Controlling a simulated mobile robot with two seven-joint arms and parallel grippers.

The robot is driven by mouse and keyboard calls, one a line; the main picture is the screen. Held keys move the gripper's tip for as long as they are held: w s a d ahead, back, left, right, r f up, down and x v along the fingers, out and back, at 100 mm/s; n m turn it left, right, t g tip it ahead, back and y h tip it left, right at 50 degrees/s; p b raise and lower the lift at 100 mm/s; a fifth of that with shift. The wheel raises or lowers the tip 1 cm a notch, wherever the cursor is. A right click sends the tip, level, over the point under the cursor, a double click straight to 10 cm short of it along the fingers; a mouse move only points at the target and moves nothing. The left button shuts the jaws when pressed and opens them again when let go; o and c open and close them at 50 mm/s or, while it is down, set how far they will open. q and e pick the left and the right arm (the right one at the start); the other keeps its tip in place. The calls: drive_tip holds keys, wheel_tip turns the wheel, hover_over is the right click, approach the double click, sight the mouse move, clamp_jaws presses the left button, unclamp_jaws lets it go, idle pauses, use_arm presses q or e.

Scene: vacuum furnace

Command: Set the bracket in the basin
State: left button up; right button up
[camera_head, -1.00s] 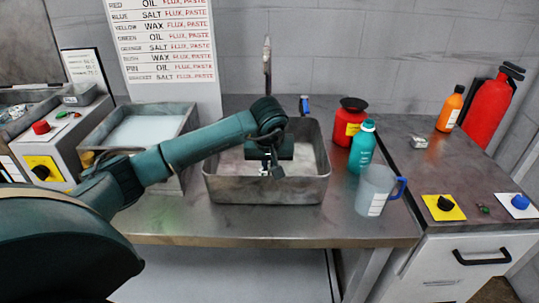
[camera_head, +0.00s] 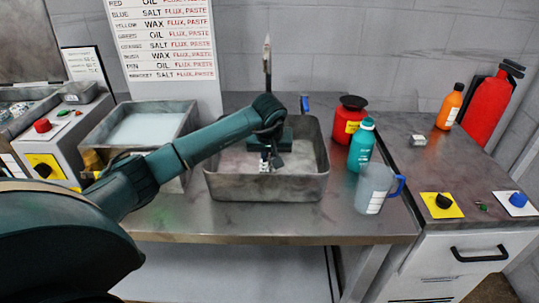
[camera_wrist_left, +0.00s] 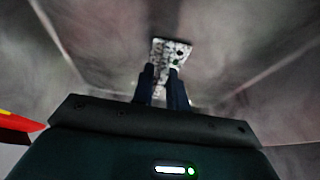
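The bracket (camera_wrist_left: 171,52) is a small speckled metal piece with dark holes. In the left wrist view it sticks out past the fingertips of my left gripper (camera_wrist_left: 161,75), and part of it sits between the two fingers, which look closed on it. In the head view the bracket (camera_head: 265,167) is a small pale piece below my left gripper (camera_head: 267,155). The basin (camera_head: 268,189) is a grey metal tub on the bench, and my left gripper reaches down inside its walls. Whether the bracket touches the basin floor I cannot tell. My right gripper is in neither view.
Right of the basin stand a red jar (camera_head: 350,122), a teal bottle (camera_head: 362,146) and a clear jug (camera_head: 374,188) with a blue handle. The bench front (camera_head: 270,224) is clear.

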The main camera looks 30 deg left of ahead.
use_arm(q)
drive_tip(key=shift+o, duration=1.3)
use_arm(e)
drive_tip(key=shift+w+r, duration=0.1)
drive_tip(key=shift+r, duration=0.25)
use_arm(q)
drive_tip(key=shift+r, duration=0.1)
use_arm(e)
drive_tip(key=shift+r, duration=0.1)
use_arm(q)
drive_tip(key=v, duration=1.2)
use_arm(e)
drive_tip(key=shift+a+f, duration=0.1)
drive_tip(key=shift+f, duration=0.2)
